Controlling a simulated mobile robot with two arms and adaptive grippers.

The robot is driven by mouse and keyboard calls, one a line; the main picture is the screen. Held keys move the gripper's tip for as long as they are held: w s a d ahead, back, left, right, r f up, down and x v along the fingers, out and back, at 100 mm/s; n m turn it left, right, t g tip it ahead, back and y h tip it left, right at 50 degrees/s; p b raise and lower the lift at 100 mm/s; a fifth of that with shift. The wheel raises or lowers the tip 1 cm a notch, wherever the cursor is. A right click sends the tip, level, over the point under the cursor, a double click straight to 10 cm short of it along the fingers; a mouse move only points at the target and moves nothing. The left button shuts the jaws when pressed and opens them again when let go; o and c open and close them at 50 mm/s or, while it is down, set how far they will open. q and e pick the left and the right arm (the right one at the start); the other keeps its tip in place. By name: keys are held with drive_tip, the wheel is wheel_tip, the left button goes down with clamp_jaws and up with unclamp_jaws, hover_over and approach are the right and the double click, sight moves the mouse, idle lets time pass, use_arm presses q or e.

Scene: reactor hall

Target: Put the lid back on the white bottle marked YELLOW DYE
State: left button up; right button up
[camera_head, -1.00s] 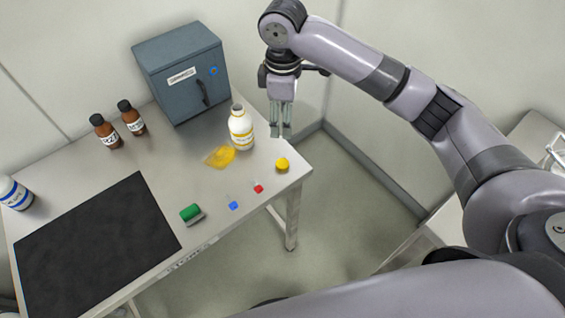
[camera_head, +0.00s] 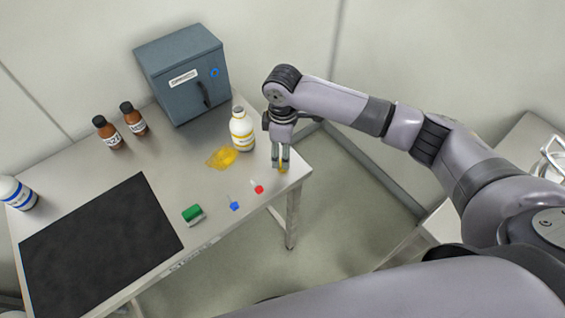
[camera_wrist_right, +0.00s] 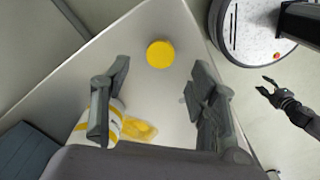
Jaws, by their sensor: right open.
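The white bottle (camera_head: 242,133) with a yellow-striped label stands upright and uncapped on the table, left of my right gripper. It is partly hidden behind a finger in the wrist view (camera_wrist_right: 83,124). The round yellow lid (camera_wrist_right: 160,53) lies on the table near its corner. In the head view the lid (camera_head: 283,170) is mostly hidden by the fingertips. My right gripper (camera_head: 281,167) is open and empty, pointing down just above the lid. In the wrist view the lid shows beyond the spread fingers. My left gripper (camera_wrist_right: 268,86) shows small at the right of the wrist view, its fingers apart.
A yellow spill (camera_head: 222,158) lies beside the bottle. A red piece (camera_head: 259,189), a blue piece (camera_head: 234,206) and a green block (camera_head: 192,213) lie along the front edge. A grey cabinet (camera_head: 183,77), brown bottles (camera_head: 108,132) and a black mat (camera_head: 98,245) occupy the rest.

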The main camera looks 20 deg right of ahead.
drive_tip(key=shift+f+p, duration=0.65)
drive_tip(key=shift+f, duration=2)
drive_tip(key=c, duration=0.8)
